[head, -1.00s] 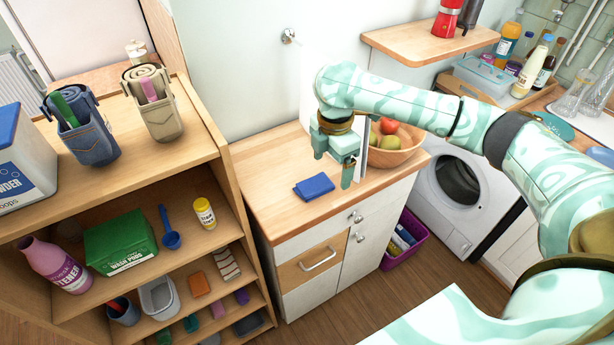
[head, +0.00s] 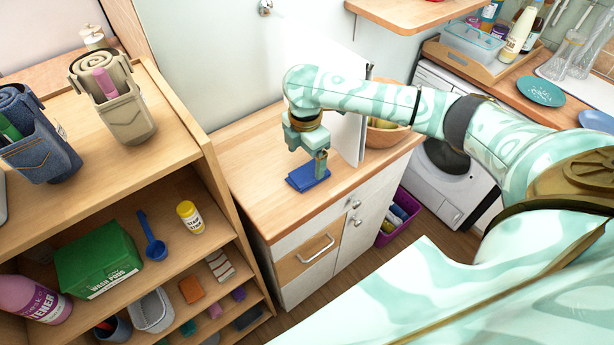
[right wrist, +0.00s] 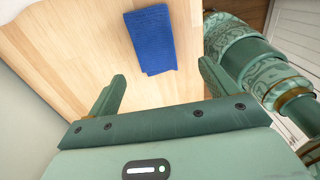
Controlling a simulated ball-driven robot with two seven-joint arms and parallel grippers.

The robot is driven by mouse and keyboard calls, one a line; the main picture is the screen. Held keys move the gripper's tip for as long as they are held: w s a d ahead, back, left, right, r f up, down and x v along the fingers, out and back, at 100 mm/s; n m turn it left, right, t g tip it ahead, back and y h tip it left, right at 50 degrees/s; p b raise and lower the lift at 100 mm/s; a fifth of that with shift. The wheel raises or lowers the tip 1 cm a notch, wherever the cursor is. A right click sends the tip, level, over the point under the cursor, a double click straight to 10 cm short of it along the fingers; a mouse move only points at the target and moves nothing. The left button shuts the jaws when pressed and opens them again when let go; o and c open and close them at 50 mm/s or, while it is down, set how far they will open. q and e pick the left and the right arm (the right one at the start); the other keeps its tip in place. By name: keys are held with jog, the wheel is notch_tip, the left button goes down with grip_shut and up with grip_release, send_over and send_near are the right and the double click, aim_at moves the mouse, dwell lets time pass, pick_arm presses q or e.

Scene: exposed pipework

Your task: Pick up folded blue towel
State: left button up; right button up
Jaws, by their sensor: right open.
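The folded blue towel (head: 303,178) lies flat on the wooden top of the white cabinet. In the right wrist view the towel (right wrist: 151,40) lies beyond the fingertips, between their lines and a little nearer the right finger. My right gripper (head: 316,160) is above the towel in the head view and hides part of it. In the right wrist view my right gripper (right wrist: 162,72) is open, with nothing between its fingers. My left gripper is not in view.
A white upright panel (head: 350,125) and a wooden bowl (head: 385,134) stand to the right of my gripper on the cabinet top (head: 250,160). A wooden shelf unit (head: 185,150) stands at the left. The cabinet top left of the towel is clear.

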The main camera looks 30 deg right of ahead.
aim_at(303, 174)
notch_tip(303, 174, down, 2)
jog(key=shift+f, duration=0.15)
jog(key=f, duration=0.1)
jog(key=f+b, duration=0.1)
jog(key=f, duration=0.1)
jog(key=f+b, duration=0.1)
jog(key=f, duration=0.1)
jog(key=shift+w+a, duration=0.15)
jog(key=shift+w, duration=0.25)
jog(key=shift+r, duration=0.15)
jog(key=shift+c, duration=0.9)
jog(key=c, duration=0.9)
